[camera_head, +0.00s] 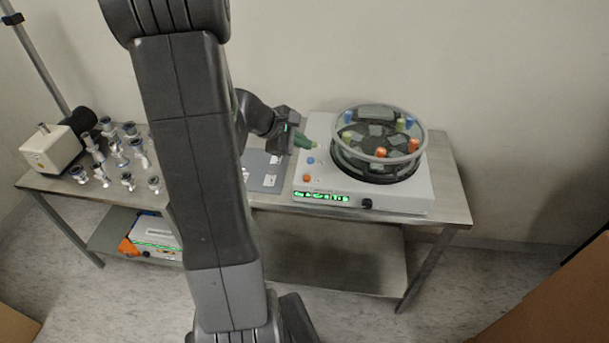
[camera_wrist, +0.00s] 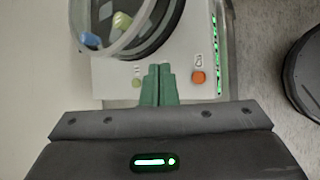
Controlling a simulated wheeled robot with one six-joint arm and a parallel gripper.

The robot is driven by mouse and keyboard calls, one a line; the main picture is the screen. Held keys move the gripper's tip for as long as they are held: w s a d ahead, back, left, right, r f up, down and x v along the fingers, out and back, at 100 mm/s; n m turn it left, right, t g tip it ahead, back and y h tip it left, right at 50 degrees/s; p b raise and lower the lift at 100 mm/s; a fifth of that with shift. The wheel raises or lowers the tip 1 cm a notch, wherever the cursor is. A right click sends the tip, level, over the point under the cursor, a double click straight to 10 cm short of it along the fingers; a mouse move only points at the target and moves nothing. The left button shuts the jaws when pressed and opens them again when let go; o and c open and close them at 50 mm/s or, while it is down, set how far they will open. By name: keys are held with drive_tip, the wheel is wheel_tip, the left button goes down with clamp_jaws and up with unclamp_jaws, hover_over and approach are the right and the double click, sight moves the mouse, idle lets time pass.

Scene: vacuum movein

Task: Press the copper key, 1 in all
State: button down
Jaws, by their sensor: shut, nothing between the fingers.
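The copper key is an orange round button (camera_head: 306,178) at the front left of the white machine's top (camera_head: 405,191). In the wrist view the copper key (camera_wrist: 198,77) is right of my fingertips, apart from them. A blue key (camera_head: 311,160) sits behind it in the head view. In the wrist view a small green key (camera_wrist: 136,83) is left of my fingers, and the blue key is hidden, likely behind them. My gripper (camera_head: 313,145) has green fingers, shut and empty, over the machine's left edge. It also shows in the wrist view (camera_wrist: 158,68).
A round clear-lidded drum (camera_head: 345,147) with coloured caps stands on the machine, right of the keys. A lit green display (camera_head: 320,196) and a black knob (camera_head: 366,203) are on its front.

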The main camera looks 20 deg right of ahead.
drive_tip(key=b, duration=0.6)
hover_over(303, 180)
wheel_tip(303, 180, down, 8)
drive_tip(key=shift+r, duration=0.15)
drive_tip(key=shift+f+b, duration=0.5)
drive_tip(key=shift+f, duration=0.1)
drive_tip(key=shift+f, duration=0.1)
idle(1.2)
drive_tip(key=shift+f+b, duration=0.25)
drive_tip(key=shift+b, duration=0.35)
drive_tip(key=shift+s+f+b, duration=0.1)
drive_tip(key=shift+f+b, duration=0.4)
drive_tip(key=shift+b, duration=0.05)
idle(0.4)
drive_tip(key=shift+r, duration=0.15)
idle(0.3)
drive_tip(key=shift+r+p, duration=0.55)
drive_tip(key=shift+r, duration=0.2)
